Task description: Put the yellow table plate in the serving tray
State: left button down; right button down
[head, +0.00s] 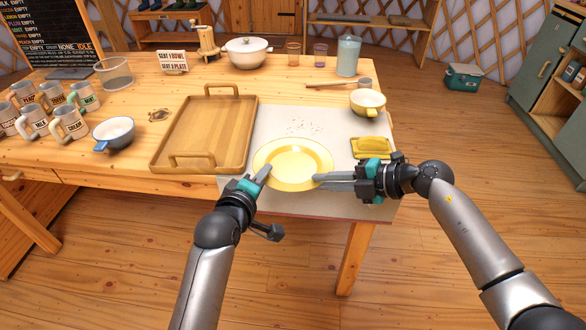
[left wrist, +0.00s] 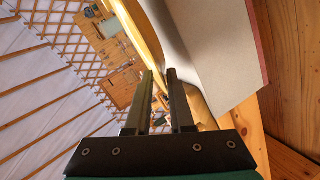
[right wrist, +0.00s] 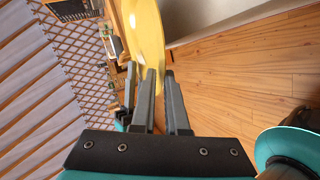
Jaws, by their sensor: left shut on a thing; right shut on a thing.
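The round yellow plate (head: 293,160) is over the front of the pale mat, right of the wooden serving tray (head: 205,130). It also shows in the right wrist view (right wrist: 148,38). My left gripper (head: 263,174) is shut on the plate's front-left rim. My right gripper (head: 318,182) is shut on its front-right rim. I cannot tell if the plate touches the mat. The tray is empty, with a raised handle at its far and near ends.
A white pot (head: 247,52) stands behind.

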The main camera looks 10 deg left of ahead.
aim_at(210, 132)
jog(key=i+j+u, duration=0.15)
jog(key=i+j, duration=0.15)
jog(key=j, duration=0.15)
jog(key=i+j+u, duration=0.1)
jog(key=i+j, duration=0.25)
jog(key=j, duration=0.1)
